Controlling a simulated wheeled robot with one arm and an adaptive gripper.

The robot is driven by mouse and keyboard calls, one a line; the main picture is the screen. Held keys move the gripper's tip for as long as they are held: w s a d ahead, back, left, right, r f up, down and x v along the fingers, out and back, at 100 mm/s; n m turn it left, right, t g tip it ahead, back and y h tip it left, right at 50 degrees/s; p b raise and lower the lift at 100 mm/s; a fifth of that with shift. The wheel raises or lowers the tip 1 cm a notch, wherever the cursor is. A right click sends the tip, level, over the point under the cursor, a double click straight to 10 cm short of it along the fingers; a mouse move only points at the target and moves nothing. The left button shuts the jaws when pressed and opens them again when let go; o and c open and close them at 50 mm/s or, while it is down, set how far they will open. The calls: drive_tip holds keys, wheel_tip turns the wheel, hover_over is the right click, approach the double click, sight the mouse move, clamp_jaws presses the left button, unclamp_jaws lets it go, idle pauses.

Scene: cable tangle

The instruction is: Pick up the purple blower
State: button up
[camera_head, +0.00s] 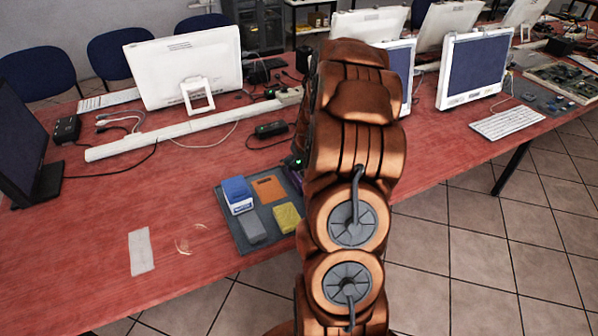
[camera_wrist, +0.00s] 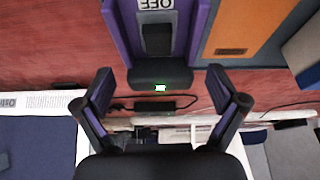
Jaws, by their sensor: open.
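The purple blower (camera_wrist: 200,28) shows at the top middle of the wrist view, with purple sides, a dark centre, an upside-down "OFF" label and a lit green light on its black end. In the head view a sliver of it (camera_head: 293,178) shows beside my arm at the right of the tray; the rest is hidden by my arm. My gripper (camera_wrist: 160,78) is open and empty, its two fingers spread to either side of the blower's black end in the picture. I cannot tell how far the blower is from the fingers. My gripper is hidden in the head view.
The dark tray (camera_head: 226,218) also holds a blue-and-white box (camera_head: 237,194), an orange piece (camera_head: 269,189), a grey block (camera_head: 252,229) and a yellow block (camera_head: 287,217). A black adapter (camera_head: 271,129), cables and a white bar (camera_head: 180,131) lie behind. The red table (camera_head: 80,250) is largely clear at left.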

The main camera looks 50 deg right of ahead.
drive_tip(key=shift+w+f, duration=0.1)
drive_tip(key=shift+f, duration=0.1)
drive_tip(key=shift+c, duration=0.4)
drive_tip(key=c, duration=1.4)
drive_tip(key=shift+r, duration=0.15)
wheel_tip(320, 180, up, 10)
drive_tip(key=shift+f+b, duration=0.1)
drive_tip(key=shift+b, duration=1.1)
